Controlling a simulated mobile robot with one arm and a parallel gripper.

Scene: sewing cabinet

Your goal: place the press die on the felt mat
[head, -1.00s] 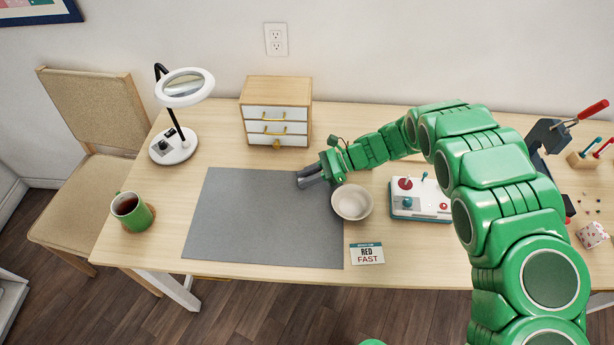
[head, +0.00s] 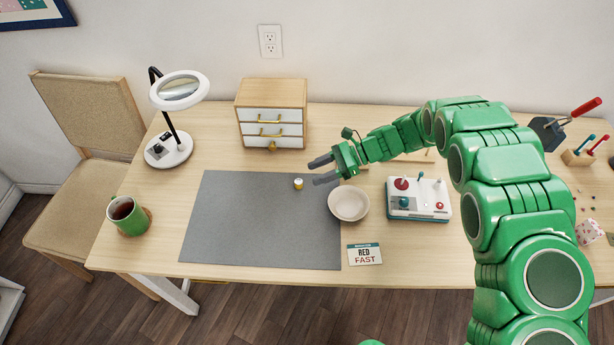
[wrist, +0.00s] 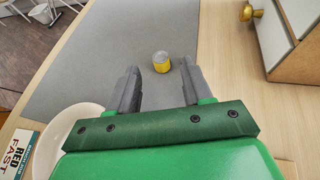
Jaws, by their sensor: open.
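The press die, a small yellow cylinder with a silvery top (head: 298,184), stands upright on the grey felt mat (head: 250,228), near its back right part. In the wrist view the die (wrist: 161,62) stands just beyond my fingertips, with no finger touching it. My gripper (head: 322,170) is open and empty above the mat's right edge, to the right of the die. Both fingers also show in the wrist view (wrist: 160,78), spread apart with the die ahead of the gap.
A white bowl (head: 348,203) sits close to the mat's right edge, below my gripper. A small drawer cabinet (head: 272,113) stands behind, a ring lamp (head: 181,90) at back left, a green mug (head: 128,215) at left. A control box (head: 418,200) is right of the bowl.

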